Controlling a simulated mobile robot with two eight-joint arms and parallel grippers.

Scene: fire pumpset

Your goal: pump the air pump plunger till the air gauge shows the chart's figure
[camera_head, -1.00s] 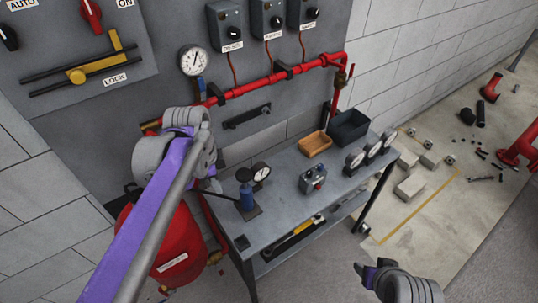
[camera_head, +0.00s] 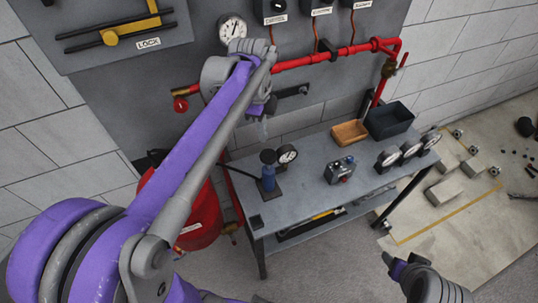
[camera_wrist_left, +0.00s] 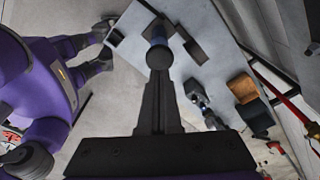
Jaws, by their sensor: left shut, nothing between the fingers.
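The air pump (camera_head: 268,183) is a blue cylinder with a dark round knob on top, standing on a dark base at the left end of the grey bench. A small round gauge (camera_head: 287,154) stands beside it; its reading is too small to tell. My left gripper (camera_head: 263,130) is shut and empty, above the pump knob and apart from it in the head view. In the left wrist view its closed fingers (camera_wrist_left: 158,78) point at the dark knob (camera_wrist_left: 158,54) and partly cover the pump. My right gripper (camera_head: 388,262) is low at the right, its fingers unclear. I see no chart.
The bench (camera_head: 310,205) also holds a small grey box (camera_head: 340,170), several loose gauges (camera_head: 411,148), an orange tray (camera_head: 350,132) and a black bin (camera_head: 390,120). A red tank (camera_head: 203,215) stands left of it. Red pipe (camera_head: 320,57) and a wall gauge (camera_head: 232,28) are behind.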

